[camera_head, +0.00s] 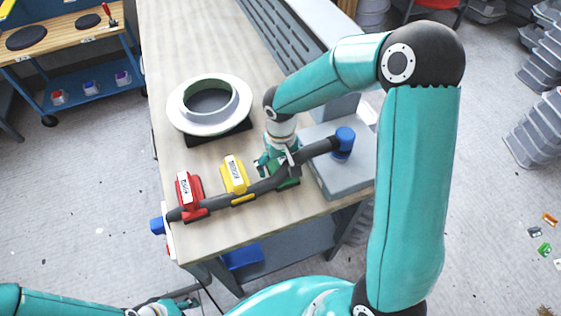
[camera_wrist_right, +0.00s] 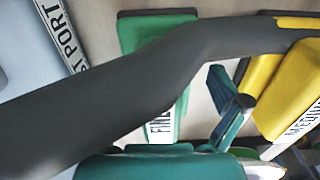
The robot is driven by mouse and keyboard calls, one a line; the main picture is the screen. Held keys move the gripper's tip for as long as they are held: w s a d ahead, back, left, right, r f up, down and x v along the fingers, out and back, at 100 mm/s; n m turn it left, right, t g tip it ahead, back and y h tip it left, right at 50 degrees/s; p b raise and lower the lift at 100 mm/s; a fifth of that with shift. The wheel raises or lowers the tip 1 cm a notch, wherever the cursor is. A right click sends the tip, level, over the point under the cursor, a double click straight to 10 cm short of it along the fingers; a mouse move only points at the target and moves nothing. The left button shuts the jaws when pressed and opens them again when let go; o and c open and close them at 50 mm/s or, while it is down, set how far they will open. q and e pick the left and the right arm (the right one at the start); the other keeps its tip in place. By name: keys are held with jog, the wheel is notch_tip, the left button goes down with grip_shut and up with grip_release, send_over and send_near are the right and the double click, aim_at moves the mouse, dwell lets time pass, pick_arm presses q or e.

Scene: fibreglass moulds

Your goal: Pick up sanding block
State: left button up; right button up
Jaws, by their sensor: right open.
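Three sanding blocks lie in a row near the bench's front edge: a red one (camera_head: 188,194), a yellow one (camera_head: 235,174) and a green one (camera_head: 288,182). The yellow block (camera_wrist_right: 296,85) and the green block (camera_wrist_right: 152,35), its label starting "FIN", show in the right wrist view. My right gripper (camera_head: 274,164) is open, pointing down at the green block; contact cannot be told. A dark hose (camera_head: 222,202) crosses in front of the blocks and hides part of the green one in the wrist view. My left gripper (camera_head: 165,308) is at the bottom edge, its fingers unclear.
The hose (camera_wrist_right: 90,110) has blue ends, one (camera_head: 344,141) over a grey box (camera_head: 333,180) at right. A round pale ring mould (camera_head: 210,104) stands behind the blocks on the wooden bench (camera_head: 180,30). The bench's back part is clear. Scraps lie on the floor at right.

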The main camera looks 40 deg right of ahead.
jog(key=c, duration=1.4)
jog(key=shift+o, duration=0.2)
jog(key=shift+r, duration=0.1)
notch_tip(320, 180, up, 20)
jog(key=b, duration=0.1)
